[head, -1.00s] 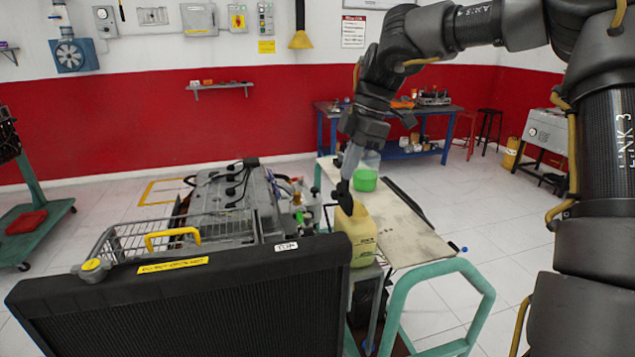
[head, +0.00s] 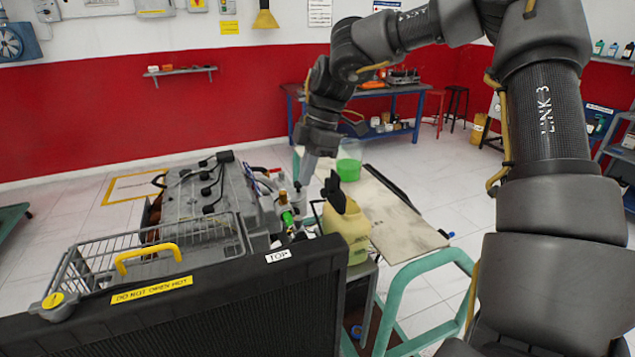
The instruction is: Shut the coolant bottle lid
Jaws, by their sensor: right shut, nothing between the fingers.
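The coolant bottle (head: 347,232) is a pale yellow jug beside the radiator's right end. A black piece that looks like its lid (head: 336,191) stands up steeply from the bottle's top, so the lid looks open. My right gripper (head: 303,177) is shut and empty, pointing down above and left of the lid. It appears apart from the lid, though the depth between them is hard to judge. My left gripper is not in view.
A black radiator (head: 225,318) fills the front, with a wire basket (head: 150,255) and an engine (head: 215,200) behind it. A clear container of green liquid (head: 349,168) stands behind the bottle on a board (head: 400,225). A green tube frame (head: 392,310) is at right.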

